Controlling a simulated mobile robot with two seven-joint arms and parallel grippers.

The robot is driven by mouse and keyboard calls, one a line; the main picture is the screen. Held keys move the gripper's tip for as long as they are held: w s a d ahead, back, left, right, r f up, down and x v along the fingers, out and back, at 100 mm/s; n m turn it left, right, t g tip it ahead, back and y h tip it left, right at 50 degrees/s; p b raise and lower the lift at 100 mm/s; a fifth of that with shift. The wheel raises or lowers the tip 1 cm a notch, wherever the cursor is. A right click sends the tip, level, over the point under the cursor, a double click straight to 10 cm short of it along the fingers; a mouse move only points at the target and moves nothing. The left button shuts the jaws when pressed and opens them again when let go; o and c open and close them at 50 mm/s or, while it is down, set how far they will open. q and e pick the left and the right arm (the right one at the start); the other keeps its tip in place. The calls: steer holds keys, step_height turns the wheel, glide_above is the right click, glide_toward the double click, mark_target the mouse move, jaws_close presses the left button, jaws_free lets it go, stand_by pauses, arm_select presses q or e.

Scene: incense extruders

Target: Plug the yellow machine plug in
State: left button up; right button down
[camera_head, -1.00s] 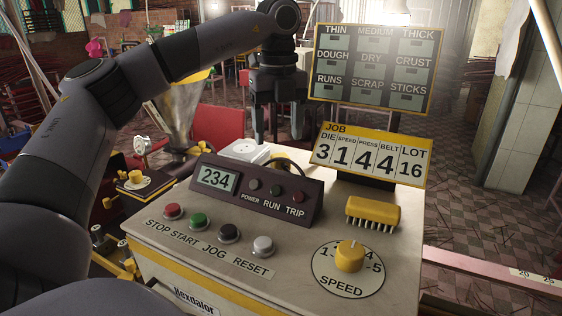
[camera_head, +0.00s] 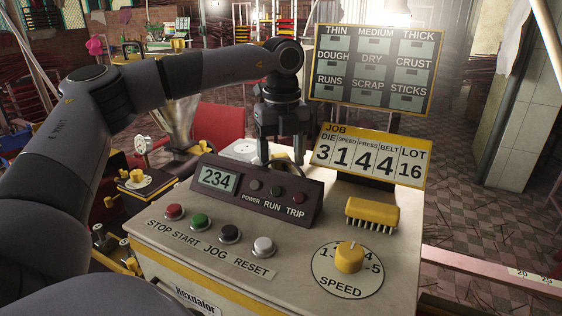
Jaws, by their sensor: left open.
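The yellow plug (camera_head: 284,157) lies on the machine top behind the display box, with a dark cord curving down on its right; only a small part of it shows. My left gripper (camera_head: 280,160) points down over it, open, with one finger to each side of the yellow part as seen here. I cannot tell whether the fingers touch it. A white socket plate (camera_head: 243,149) lies just left of the gripper, partly hidden by the display box and a finger. My right gripper is not in view.
The dark display box (camera_head: 258,190) reading 234 stands in front of the gripper. The yellow JOB board (camera_head: 369,155) stands to the right. A yellow brush (camera_head: 372,213) and the speed knob (camera_head: 350,257) are on the machine top. A red chair (camera_head: 220,124) stands behind.

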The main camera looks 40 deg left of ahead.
arm_select(q)
steer(key=c, duration=1.1)
steer(key=shift+r, duration=0.15)
step_height(320, 180, up, 12)
steer(key=r, duration=0.1)
step_height(320, 180, up, 7)
steer(key=p, duration=0.4)
glide_above(283, 157)
steer(key=shift+s+a+f, duration=0.1)
